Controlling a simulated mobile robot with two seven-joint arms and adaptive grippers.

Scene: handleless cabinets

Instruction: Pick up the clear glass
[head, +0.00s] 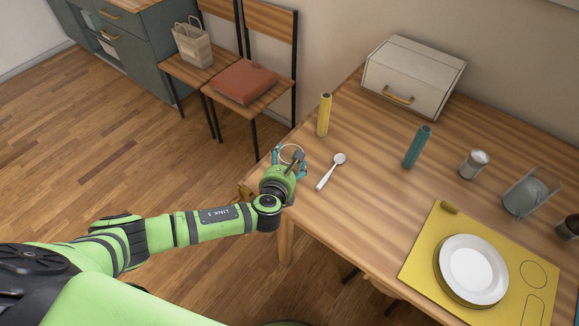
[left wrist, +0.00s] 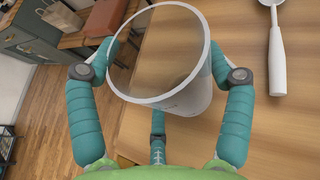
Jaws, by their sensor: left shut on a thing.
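The clear glass (left wrist: 175,62) is between the teal fingers of my left gripper (left wrist: 162,65) in the left wrist view. The fingers touch it on both sides, and it looks tilted in that view. In the head view my left gripper (head: 289,166) is at the left corner of the wooden table, and only the rim of the glass (head: 291,153) shows above it. Whether the glass base touches the table cannot be told. My right gripper is not in view.
A white spoon (head: 331,171) lies just right of the gripper. A yellow cylinder (head: 324,115) and a teal cylinder (head: 417,147) stand further back. A yellow mat (head: 420,262) with a white plate (head: 473,268) lies at the front right. Two chairs (head: 270,100) stand behind the left edge.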

